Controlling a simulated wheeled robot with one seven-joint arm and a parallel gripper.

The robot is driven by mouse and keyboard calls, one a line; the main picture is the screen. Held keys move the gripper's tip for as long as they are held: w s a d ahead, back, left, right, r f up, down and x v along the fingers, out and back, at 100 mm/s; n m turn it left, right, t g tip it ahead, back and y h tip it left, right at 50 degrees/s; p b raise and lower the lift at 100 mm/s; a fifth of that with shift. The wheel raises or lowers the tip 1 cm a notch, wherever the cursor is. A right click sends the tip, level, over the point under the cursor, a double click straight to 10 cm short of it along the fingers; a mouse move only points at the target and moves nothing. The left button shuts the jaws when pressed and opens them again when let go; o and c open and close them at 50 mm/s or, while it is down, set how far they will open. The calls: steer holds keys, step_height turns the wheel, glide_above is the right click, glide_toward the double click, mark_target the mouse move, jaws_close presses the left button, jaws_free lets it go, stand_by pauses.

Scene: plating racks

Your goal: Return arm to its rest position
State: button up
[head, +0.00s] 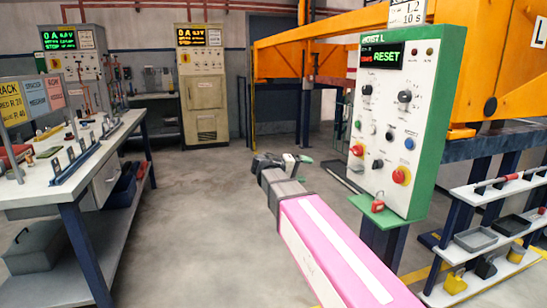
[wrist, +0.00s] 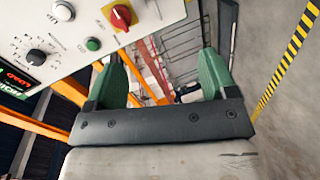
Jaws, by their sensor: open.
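My gripper (head: 300,160) reaches forward over the floor in the head view, at the end of my pink arm. It is left of the hoist control panel and apart from it in that view. In the wrist view, my gripper (wrist: 163,72) shows two green fingers spread wide with nothing between them. The white hoist panel (head: 385,130), framed in green, carries knobs, buttons and a lit RESET display. The same panel fills the upper left of the wrist view (wrist: 75,22), close beyond the left finger.
A red padlock (head: 377,204) sits on the panel's green ledge. An orange frame (head: 340,32) stands behind. A shelf rack (head: 480,268) with trays is at lower right. A workbench (head: 45,188) stands at left. The grey floor (head: 205,200) between is clear.

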steer(key=s+d+f+g+y, duration=0.1)
steer(key=s+f+y, duration=0.4)
steer(key=f, duration=0.6)
steer(key=s+d+f+m+g+y, duration=0.1)
steer(key=s+d+f+y, duration=0.3)
steer(key=f, duration=0.7)
steer(key=s+d+f+g+y, duration=0.2)
steer(key=s+f+y, duration=0.3)
steer(key=s+f, duration=0.3)
step_height(320, 180, down, 3)
steer(key=shift+s+d+f+m+g+y, duration=0.1)
steer(key=shift+s+d+m+g+y, duration=0.1)
steer(key=shift+m+g+y, duration=0.15)
